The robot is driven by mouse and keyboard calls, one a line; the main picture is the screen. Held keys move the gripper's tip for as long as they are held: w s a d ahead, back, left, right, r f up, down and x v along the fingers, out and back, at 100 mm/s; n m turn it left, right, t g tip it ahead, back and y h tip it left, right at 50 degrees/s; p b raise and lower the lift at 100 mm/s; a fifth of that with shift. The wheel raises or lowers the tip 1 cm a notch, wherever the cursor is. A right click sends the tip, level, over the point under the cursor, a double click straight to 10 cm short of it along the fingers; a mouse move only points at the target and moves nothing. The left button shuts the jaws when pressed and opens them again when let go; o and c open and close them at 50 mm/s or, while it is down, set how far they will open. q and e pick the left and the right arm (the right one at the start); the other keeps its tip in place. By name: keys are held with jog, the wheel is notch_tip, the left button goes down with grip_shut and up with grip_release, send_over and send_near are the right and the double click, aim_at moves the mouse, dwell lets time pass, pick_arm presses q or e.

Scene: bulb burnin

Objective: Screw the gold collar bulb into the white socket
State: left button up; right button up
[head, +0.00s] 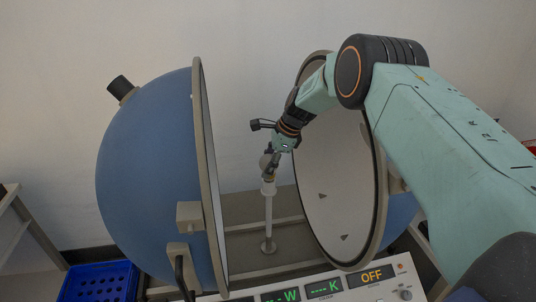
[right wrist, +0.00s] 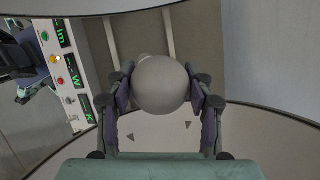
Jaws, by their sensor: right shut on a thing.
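My right gripper (head: 270,167) reaches down between the two halves of an open blue sphere. It is shut on a bulb, whose round grey-white globe (right wrist: 163,85) sits between the two fingers in the right wrist view. In the head view the bulb (head: 265,163) is small and partly covered by the fingers. It is at the top of a white post (head: 269,215), where the white socket (head: 268,187) is. The bulb's collar is hidden or too small to make out, and I cannot tell how deep it sits. My left gripper is not in view.
The blue left half (head: 145,180) and the pale-lined right half (head: 335,180) of the sphere stand close on both sides of the post. A control panel (head: 330,288) reading OFF is in front. A blue crate (head: 103,282) is at lower left.

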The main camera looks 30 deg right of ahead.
jog(key=shift+s+r+m+p, duration=0.1)
jog(key=shift+r+m+p, duration=0.15)
jog(key=shift+m+p, duration=0.2)
jog(key=shift+f+m+t+h, duration=0.1)
jog(key=shift+m+t+h, duration=0.2)
jog(key=shift+m+h, duration=0.15)
jog(key=shift+f+m+h, duration=0.15)
jog(key=shift+m+h, duration=0.1)
jog(key=shift+m, duration=0.75)
jog(key=shift+m+t+h, duration=0.3)
jog(key=shift+m+t, duration=0.1)
jog(key=shift+m, duration=0.4)
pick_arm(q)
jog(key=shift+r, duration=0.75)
pick_arm(e)
jog(key=shift+m+h, duration=0.7)
jog(key=shift+m, duration=1.1)
jog(key=shift+d, duration=0.1)
jog(key=o, duration=1)
jog(key=shift+w, duration=0.2)
